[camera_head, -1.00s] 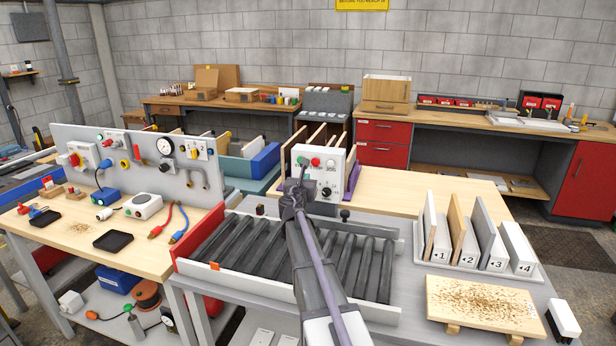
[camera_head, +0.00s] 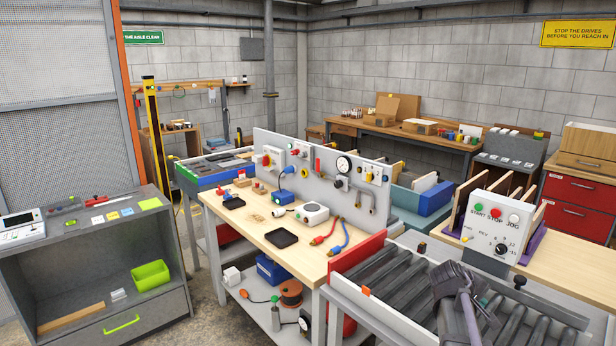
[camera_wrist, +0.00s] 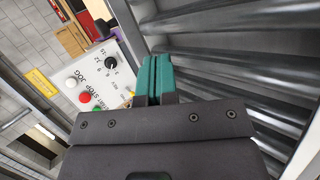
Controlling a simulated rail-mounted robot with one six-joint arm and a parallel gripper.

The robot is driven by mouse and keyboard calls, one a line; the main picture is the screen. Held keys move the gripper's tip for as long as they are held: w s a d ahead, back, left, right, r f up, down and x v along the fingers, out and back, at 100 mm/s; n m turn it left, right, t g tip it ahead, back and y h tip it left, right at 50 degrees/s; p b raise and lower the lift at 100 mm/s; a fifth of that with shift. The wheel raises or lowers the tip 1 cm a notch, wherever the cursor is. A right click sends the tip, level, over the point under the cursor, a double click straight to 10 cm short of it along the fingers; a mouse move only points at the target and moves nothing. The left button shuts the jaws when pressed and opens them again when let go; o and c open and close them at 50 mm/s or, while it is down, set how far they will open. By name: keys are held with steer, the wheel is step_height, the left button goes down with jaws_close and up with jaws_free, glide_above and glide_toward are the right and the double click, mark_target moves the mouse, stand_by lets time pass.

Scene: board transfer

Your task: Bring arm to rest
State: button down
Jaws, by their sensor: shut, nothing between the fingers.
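My gripper (camera_wrist: 155,78) shows in the wrist view with its two teal fingers pressed together and nothing between them. In the head view my arm rises from the lower right edge over the roller conveyor (camera_head: 390,292); its fingers cannot be made out there. The rollers also show in the wrist view (camera_wrist: 235,60), beside and beyond the fingers. The control box (camera_head: 488,226), with green, white and red buttons and a dial, stands behind the conveyor. It appears to the left of the fingers in the wrist view (camera_wrist: 92,85).
A wooden workbench (camera_head: 262,238) with a grey panel of switches and a gauge stands left of the conveyor. A grey cabinet (camera_head: 85,250) with a green bin (camera_head: 151,275) is at the far left. Open floor lies between cabinet and bench.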

steer(key=s+a+f+m+g+y, duration=0.1)
steer(key=s+a+f+y, duration=0.1)
steer(key=s+a, duration=0.3)
steer(key=s+a+f+m+g+y, duration=0.1)
steer(key=s+a+y, duration=0.3)
steer(key=a, duration=1)
steer(key=s+a+f+m+y, duration=0.2)
steer(key=s+a, duration=0.4)
steer(key=a, duration=0.4)
steer(key=shift+s+f+g+y, duration=0.15)
steer(key=shift+f+g+y, duration=0.25)
steer(key=shift+f+y, duration=0.25)
steer(key=shift+r, duration=0.1)
